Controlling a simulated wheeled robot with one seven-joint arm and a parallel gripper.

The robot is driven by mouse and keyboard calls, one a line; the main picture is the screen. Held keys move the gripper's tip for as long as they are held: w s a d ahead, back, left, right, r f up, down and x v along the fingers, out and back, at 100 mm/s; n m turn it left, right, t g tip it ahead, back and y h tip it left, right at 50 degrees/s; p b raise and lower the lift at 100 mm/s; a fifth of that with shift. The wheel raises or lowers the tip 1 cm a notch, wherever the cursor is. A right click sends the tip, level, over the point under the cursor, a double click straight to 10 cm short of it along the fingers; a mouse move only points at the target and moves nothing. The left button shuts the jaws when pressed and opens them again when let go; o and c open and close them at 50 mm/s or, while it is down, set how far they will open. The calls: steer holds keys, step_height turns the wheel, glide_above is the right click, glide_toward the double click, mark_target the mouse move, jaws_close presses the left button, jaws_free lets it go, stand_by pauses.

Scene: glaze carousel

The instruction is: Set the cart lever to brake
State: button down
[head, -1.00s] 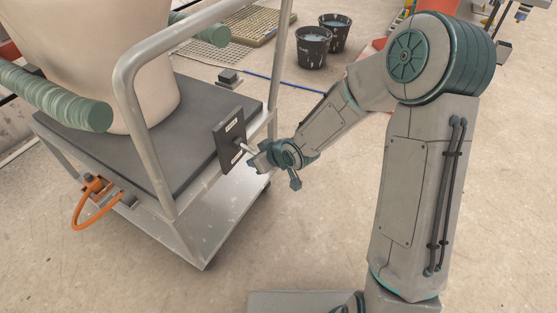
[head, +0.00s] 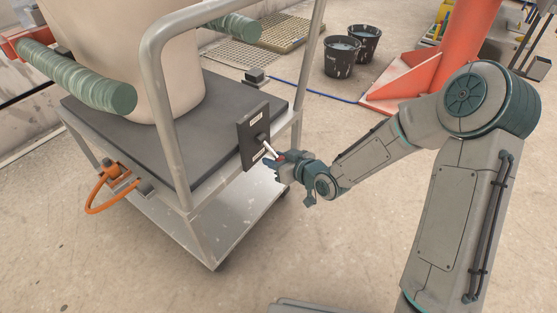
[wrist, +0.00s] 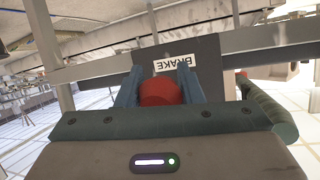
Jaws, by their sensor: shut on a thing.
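The cart lever is a thin pale rod with a red knob (wrist: 160,92), standing out from a dark upright plate (head: 251,136) on the cart's near side. In the head view the rod slants down to the right from the plate's middle. The plate has a white label near its top and another near its bottom; their words are too small there. My gripper (head: 280,158) is shut on the red knob. In the wrist view its two fingers flank the knob, and a BRAKE label (wrist: 174,64) shows on the plate just beyond, appearing upside down.
The metal cart's handle frame (head: 163,110) rises left of the plate. A large beige vessel (head: 150,65) with green rolls stands on the cart's dark top. Two dark buckets (head: 342,57) stand behind; the near floor is open.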

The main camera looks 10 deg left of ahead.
steer(key=c, duration=1)
jaws_free()
steer(key=shift+a, duration=0.1)
steer(key=shift+p+v, duration=3.85)
steer(key=shift+v, duration=3.05)
steer(key=shift+w, duration=0.1)
